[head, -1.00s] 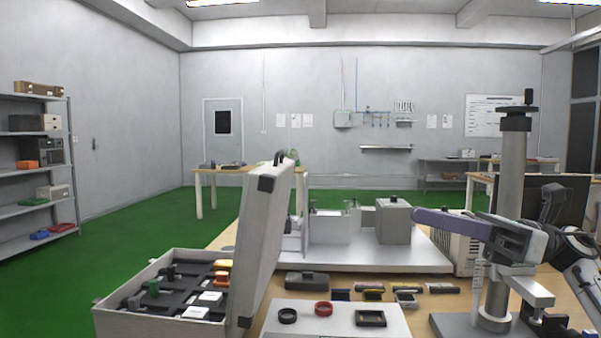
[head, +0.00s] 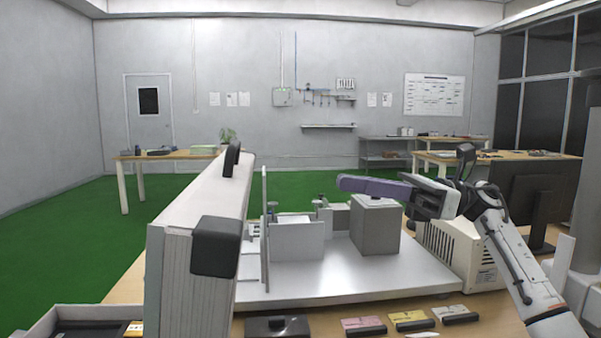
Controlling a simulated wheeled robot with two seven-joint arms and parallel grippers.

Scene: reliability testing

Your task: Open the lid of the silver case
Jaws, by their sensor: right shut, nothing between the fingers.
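The silver case stands at the lower left in the head view. Its lid (head: 192,262) is raised and stands nearly upright, with a black handle (head: 231,158) on top and a black corner cap (head: 216,246). The case's base (head: 45,322) shows only as a strip of rim and dark lining at the bottom left; the rest is out of frame. My right gripper (head: 345,184), with purple fingers, is shut and empty. My left gripper is not in view.
A metal platform (head: 330,280) with a grey box (head: 376,226) and upright plates lies right of the lid. A beige ridged unit (head: 462,254) stands beside it. Several small coloured items lie along the front. A monitor (head: 532,203) stands at the right.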

